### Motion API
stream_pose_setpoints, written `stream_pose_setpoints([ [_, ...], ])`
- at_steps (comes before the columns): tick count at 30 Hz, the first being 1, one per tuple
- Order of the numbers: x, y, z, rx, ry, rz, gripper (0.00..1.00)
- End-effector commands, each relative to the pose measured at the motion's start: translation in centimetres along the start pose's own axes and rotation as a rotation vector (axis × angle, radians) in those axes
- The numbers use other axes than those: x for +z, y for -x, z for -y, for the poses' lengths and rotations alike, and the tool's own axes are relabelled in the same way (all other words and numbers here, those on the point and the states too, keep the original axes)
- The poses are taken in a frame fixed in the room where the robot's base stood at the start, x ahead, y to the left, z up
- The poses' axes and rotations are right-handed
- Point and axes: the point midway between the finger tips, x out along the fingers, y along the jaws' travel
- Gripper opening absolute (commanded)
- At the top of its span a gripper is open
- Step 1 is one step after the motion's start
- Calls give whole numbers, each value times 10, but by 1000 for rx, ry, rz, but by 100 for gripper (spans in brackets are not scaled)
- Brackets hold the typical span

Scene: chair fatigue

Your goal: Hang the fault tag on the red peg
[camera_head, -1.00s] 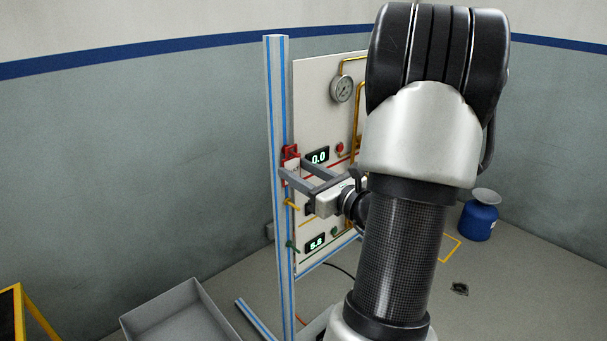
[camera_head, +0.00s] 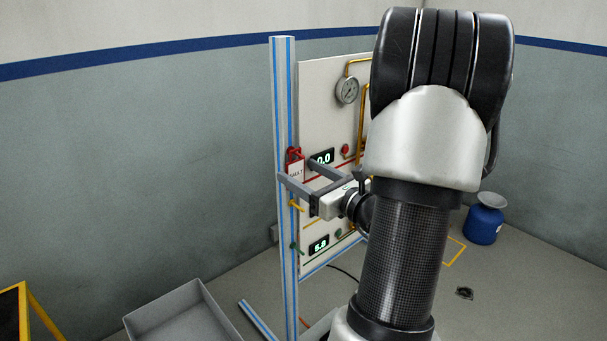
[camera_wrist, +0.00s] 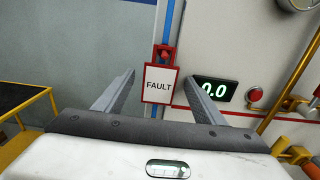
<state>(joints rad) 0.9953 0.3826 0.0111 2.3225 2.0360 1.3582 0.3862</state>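The fault tag (camera_head: 296,170) is a white plate with a red border and the word FAULT, also seen in the wrist view (camera_wrist: 158,86). It hangs upright by its red top part at the red peg (camera_head: 294,153) on the blue-striped post. In the wrist view the red peg (camera_wrist: 166,56) shows through the top opening of the tag. My gripper (camera_head: 298,170) is open, with one finger on each side of the tag. In the wrist view the fingers (camera_wrist: 159,76) show gaps to both tag edges, and nothing is held.
The post (camera_head: 283,100) stands beside a white panel (camera_head: 320,95) with a gauge (camera_head: 347,90), displays and pipes. Yellow (camera_head: 297,206) and green (camera_head: 294,246) pegs sit below the red one. A grey tray (camera_head: 180,318) lies at lower left. A blue container (camera_head: 484,222) stands at right.

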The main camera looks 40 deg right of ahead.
Motion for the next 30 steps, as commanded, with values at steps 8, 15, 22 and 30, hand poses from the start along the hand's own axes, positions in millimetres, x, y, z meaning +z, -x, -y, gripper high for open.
stream_pose_setpoints([
  [8,0,3,0,-1,0,0,64],
  [15,1,39,2,-6,-1,-1,64],
  [22,1,97,1,-6,-1,-1,64],
  [30,0,153,1,-4,-1,-1,64],
])
